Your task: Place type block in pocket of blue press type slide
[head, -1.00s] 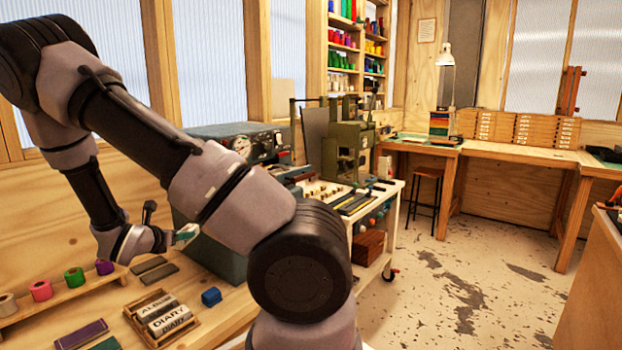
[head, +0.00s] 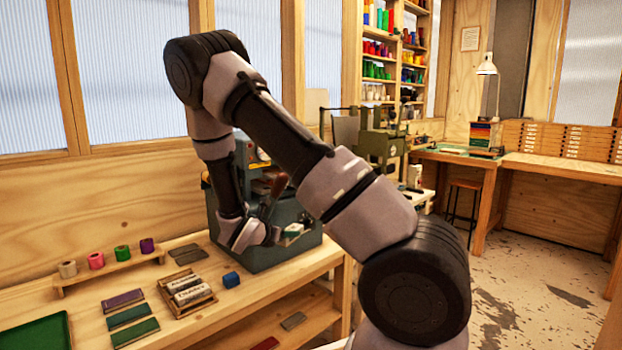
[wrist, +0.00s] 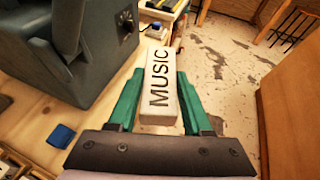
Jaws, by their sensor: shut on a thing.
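A white type block marked MUSIC (wrist: 160,85) is held between the green fingers of my gripper (wrist: 158,100) in the wrist view. In the head view my gripper (head: 292,232) is in front of the blue-grey press (head: 258,248), small and partly hidden by my wrist. The press also shows at the upper left of the wrist view (wrist: 65,50), with a dark knob on its side. The type slide and its pocket cannot be made out; my arm covers part of the press front.
A wooden tray (head: 205,303) holds type blocks on the bench, with a small blue block (head: 232,280) beside it. Foil rolls (head: 97,261) stand on a rack at left. Flat coloured slabs (head: 128,316) lie nearby. A green press (head: 380,145) stands farther back.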

